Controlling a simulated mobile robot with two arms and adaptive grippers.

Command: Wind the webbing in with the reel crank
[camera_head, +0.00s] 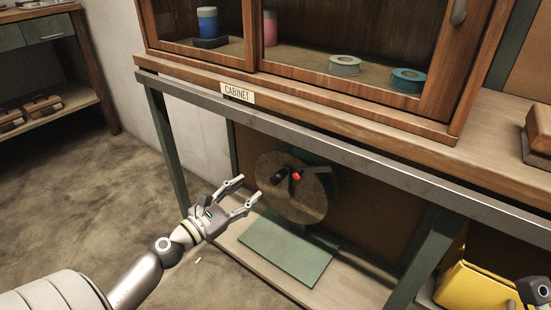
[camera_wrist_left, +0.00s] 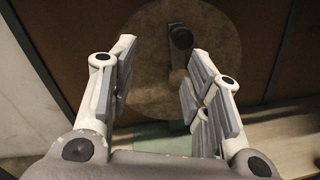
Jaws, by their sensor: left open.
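The reel (camera_head: 305,205) is a round brown disc on a green stand under the bench, and its disc also fills the upper middle of the left wrist view (camera_wrist_left: 145,60). Its crank has a black knob (camera_head: 281,175), which shows in the left wrist view (camera_wrist_left: 181,38) beyond and between my fingers. A small red part (camera_head: 297,176) sits near the crank. My left gripper (camera_head: 247,191) is open and empty, left of the disc, with its fingers pointing towards it and apart from the knob. I cannot make out the webbing. My right gripper's fingers do not show.
A glass-fronted cabinet (camera_head: 290,88) with tape rolls stands on the bench, whose front rail (camera_head: 330,128) runs above the reel. Green legs (camera_head: 168,150) flank the opening. A yellow box (camera_head: 470,285) is at lower right. Floor at left is clear.

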